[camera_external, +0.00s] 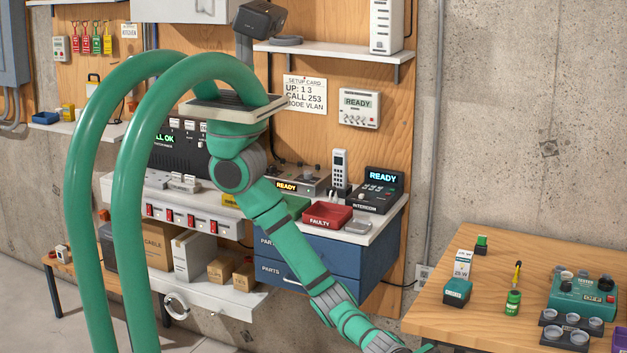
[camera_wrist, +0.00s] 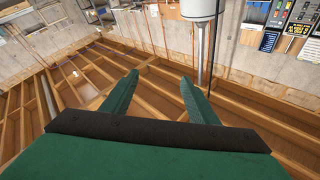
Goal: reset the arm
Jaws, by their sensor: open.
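My arm is green and grey. In the external view it reaches down to the right, from in front of the workbench (camera_external: 385,228) toward the wooden table at the lower right. My gripper's end is mostly cut off at the bottom edge of that view. In the wrist view my gripper (camera_wrist: 158,85) shows two green fingers, wide apart, with nothing between them. Behind the fingers are wooden ceiling-like beams (camera_wrist: 75,70), a concrete wall (camera_wrist: 30,40) and a pale cylinder (camera_wrist: 199,8) on a pole.
The workbench carries a red FAULTY tray (camera_external: 327,215) and an intercom (camera_external: 375,192). A shelf (camera_external: 330,47) is above. Bare wall (camera_external: 530,150) is at right.

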